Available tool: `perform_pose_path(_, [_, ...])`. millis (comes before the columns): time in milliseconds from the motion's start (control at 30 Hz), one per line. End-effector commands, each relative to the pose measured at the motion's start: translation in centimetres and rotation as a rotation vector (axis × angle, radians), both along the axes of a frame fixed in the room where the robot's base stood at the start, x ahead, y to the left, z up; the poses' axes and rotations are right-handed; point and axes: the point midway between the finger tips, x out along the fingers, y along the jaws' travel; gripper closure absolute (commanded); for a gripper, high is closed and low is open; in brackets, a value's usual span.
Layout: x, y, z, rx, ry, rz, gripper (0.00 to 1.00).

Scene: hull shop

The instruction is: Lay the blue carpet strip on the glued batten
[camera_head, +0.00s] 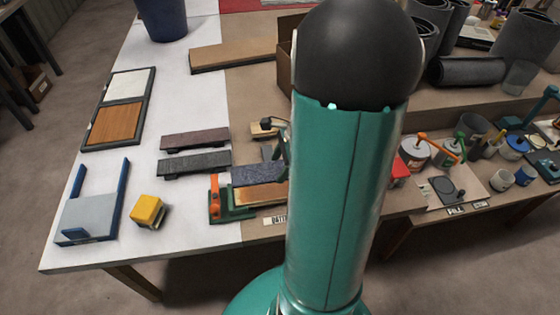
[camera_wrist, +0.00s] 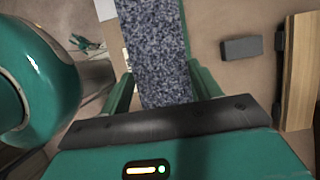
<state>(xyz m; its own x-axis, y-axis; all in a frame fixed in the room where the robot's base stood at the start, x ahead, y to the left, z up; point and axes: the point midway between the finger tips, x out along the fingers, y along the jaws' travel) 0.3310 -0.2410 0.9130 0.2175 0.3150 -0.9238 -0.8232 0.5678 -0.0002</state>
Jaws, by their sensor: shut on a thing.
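The blue carpet strip (camera_head: 260,173) is dark blue with pale flecks. In the wrist view the blue carpet strip (camera_wrist: 155,45) lies between the two green fingers of my gripper (camera_wrist: 162,80), which is shut on it. The batten (camera_head: 260,195) has a brown top and sits in a green holder with an orange clamp (camera_head: 214,197) at its left end. In the head view the strip appears just behind or above the batten; I cannot tell whether they touch. My arm hides the right ends of both and most of my gripper.
A mauve strip (camera_head: 195,139) and a dark grey strip (camera_head: 194,162) lie to the left, behind the holder. A yellow block (camera_head: 147,210) and a grey tray with blue sides (camera_head: 88,218) stand at the front left. Cans and tools crowd the right.

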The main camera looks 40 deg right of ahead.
Motion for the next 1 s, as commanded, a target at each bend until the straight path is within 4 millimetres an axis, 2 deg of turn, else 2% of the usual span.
perform_pose_path(500, [-0.1, 0.3, -5.5, 0.002, 0.002, 0.003, 0.6])
perform_pose_path(700, [-0.2, 0.4, -6.4, 0.002, 0.001, 0.004, 0.6])
perform_pose_path(1000, [-0.2, 0.3, -6.5, 0.001, 0.0, 0.004, 0.6])
